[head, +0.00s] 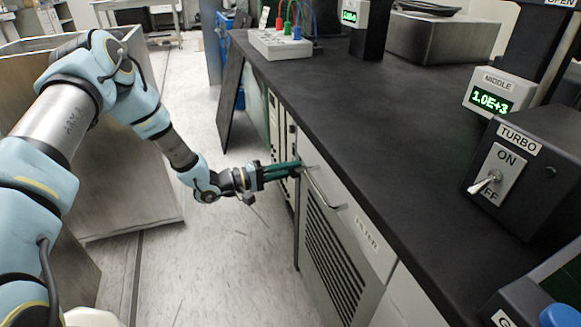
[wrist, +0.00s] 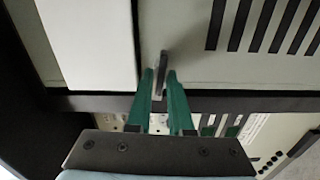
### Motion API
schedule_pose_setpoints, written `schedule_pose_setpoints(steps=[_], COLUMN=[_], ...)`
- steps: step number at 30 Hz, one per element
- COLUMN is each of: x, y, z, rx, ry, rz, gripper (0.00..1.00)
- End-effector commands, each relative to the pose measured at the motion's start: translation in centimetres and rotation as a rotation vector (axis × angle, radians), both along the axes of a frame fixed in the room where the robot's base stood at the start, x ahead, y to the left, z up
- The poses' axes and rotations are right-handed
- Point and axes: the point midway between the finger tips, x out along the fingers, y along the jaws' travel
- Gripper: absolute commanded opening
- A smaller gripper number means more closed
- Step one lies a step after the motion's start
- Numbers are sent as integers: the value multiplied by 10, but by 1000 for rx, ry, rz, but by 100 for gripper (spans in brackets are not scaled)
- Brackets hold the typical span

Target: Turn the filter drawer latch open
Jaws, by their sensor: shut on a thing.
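The filter drawer (head: 352,225) is a pale front panel labelled FILTER under the black bench top, with a metal bar handle (head: 323,193). My gripper (head: 297,168) has green fingers and reaches the drawer's far upper corner from the left. In the wrist view, the two green fingertips (wrist: 161,78) close around a small grey metal latch (wrist: 163,60) on the edge of the pale panel. The latch stands out as a narrow bar between the fingers. In the head view the fingers hide the latch, so its turn angle cannot be told there.
The black bench top (head: 370,110) overhangs the drawer. A turbo switch box (head: 530,165) stands on it at the right. A large metal box (head: 115,190) stands at the left; speckled floor (head: 205,245) is free between.

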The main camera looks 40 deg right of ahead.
Motion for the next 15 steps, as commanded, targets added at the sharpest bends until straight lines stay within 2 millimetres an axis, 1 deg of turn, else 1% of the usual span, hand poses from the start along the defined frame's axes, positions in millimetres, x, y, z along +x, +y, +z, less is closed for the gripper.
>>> schedule_pose_setpoints(steps=[1,6,15], x=[-2,-3,-3], y=[2,2,2], z=[-3,-4,-5], rx=[14,33,42], ry=[19,67,90], rz=[-5,-5,-6], gripper=[0,0,0])
